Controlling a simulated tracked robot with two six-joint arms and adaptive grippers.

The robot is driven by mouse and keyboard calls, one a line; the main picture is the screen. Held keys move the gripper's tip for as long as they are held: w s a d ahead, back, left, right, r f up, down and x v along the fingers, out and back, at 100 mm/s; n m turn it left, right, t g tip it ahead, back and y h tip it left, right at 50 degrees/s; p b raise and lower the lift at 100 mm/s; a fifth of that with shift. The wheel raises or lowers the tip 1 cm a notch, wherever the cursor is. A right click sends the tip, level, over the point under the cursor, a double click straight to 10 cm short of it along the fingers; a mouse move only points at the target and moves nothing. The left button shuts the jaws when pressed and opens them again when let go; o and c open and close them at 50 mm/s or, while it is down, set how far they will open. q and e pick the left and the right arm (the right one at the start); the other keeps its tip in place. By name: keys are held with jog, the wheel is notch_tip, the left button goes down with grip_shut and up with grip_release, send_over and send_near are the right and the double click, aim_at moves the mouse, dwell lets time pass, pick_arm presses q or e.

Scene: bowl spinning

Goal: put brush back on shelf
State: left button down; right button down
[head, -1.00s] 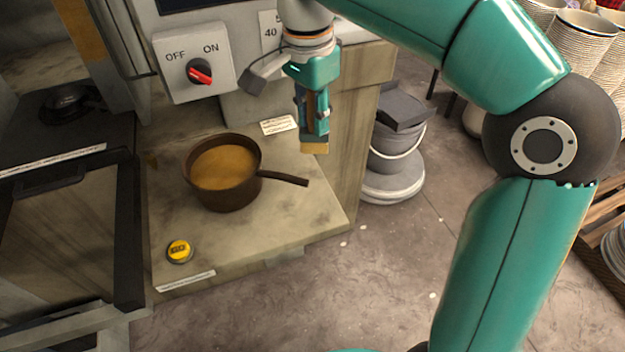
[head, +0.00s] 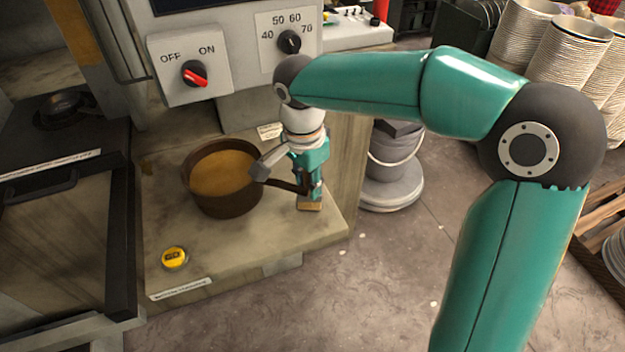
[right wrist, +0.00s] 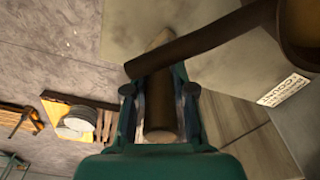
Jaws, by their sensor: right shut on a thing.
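The brush has a dark brown handle, seen in the right wrist view (right wrist: 160,108), and a light tan end (head: 310,206) pointing down. My right gripper (head: 314,190) is shut on the handle. It holds the brush roughly upright over the right part of the stone-like shelf (head: 235,250), just right of the pot. The tan end is at or very close to the shelf surface; I cannot tell if it touches. The pot's handle (right wrist: 205,42) crosses in front of the brush in the right wrist view. My left gripper is not in view.
A brown pot (head: 222,205) with orange-brown contents sits on the shelf. A yellow button (head: 174,257) is at the front left. An OFF/ON switch (head: 194,74) and a temperature dial (head: 289,42) are behind. A grey bucket (head: 392,165) stands right of the shelf.

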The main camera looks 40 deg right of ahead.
jog(key=c, duration=1)
grip_release()
jog(key=shift+f, duration=0.15)
jog(key=shift+r, duration=0.2)
jog(key=r, duration=0.4)
jog(key=r+p, duration=0.1)
jog(key=r, duration=0.3)
jog(key=a+r, duration=0.1)
jog(key=r, duration=0.2)
jog(key=shift+s+r, duration=0.1)
jog(key=shift+r, duration=0.3)
